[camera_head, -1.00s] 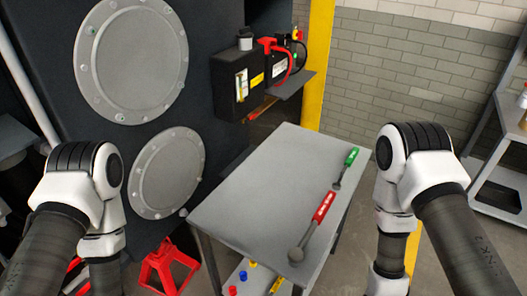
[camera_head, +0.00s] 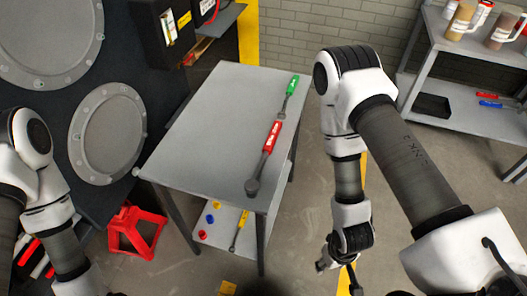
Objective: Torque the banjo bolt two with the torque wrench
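Two wrench-like tools lie on the grey table (camera_head: 200,130). One has a red handle and a large round head (camera_head: 265,157); the other, farther back, has a green handle (camera_head: 289,95). I cannot tell by label which is the torque wrench. The banjo bolt two cannot be made out; small bolts ring the round covers (camera_head: 107,135) on the dark chassis (camera_head: 145,95). My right gripper (camera_head: 338,266) hangs low, right of the table and apart from the tools; its fingers are unclear. My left arm is at the left edge, its gripper out of frame.
A red stand (camera_head: 135,232) is on the floor left of the table. The lower shelf (camera_head: 222,228) holds small coloured parts and a yellow-handled tool. A grey rack (camera_head: 470,105) with bottles and tools stands at the far right. Floor between table and rack is open.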

